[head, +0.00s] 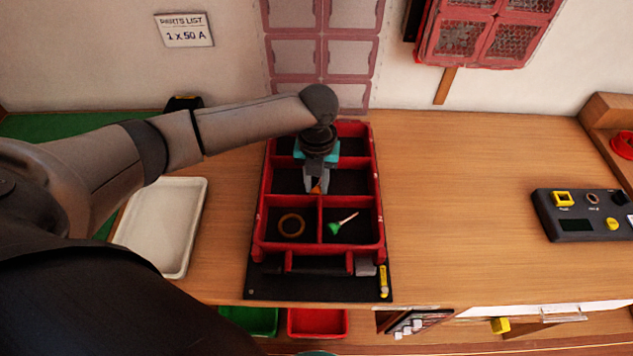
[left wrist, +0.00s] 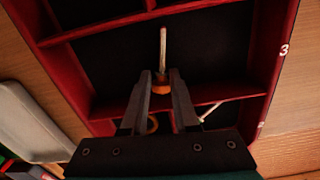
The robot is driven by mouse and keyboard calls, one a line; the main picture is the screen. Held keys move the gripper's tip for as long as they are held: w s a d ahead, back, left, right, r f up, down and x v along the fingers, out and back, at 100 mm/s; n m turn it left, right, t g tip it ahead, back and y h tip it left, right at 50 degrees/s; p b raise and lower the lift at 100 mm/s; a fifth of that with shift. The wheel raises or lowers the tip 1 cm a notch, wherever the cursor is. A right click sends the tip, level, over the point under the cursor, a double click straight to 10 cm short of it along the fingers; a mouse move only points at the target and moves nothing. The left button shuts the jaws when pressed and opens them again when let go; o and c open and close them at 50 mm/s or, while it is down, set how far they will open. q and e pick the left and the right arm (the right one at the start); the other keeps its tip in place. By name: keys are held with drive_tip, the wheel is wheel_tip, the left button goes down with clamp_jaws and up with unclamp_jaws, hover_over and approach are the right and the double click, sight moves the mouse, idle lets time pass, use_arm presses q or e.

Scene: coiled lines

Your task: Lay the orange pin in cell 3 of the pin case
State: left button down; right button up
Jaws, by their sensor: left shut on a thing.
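The red pin case (head: 262,215) stands mid-table, divided into several cells. My left gripper (head: 316,187) is over its wide middle cell, shut on the orange pin (left wrist: 161,82). The pin's orange head is between the fingertips and its pale shaft points away, toward the back, in the left wrist view; the gripper (left wrist: 160,90) also shows there. A number 3 is marked on the right wall beside this middle cell. Whether the pin touches the cell floor I cannot tell. My right gripper is not in view.
The front left cell holds a brown ring (head: 291,225); the front right cell holds a green-headed pin (head: 335,228). A white tray (head: 160,226) lies left of the case. A dark control box (head: 580,215) stands at the right, with bare table between.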

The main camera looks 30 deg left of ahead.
sight(317, 187)
use_arm(q)
drive_tip(key=shift+f, duration=0.1)
drive_tip(key=c, duration=0.7)
unclamp_jaws()
wheel_tip(317, 187, up, 12)
drive_tip(key=shift+r+p, duration=0.15)
drive_tip(key=shift+p, duration=0.6)
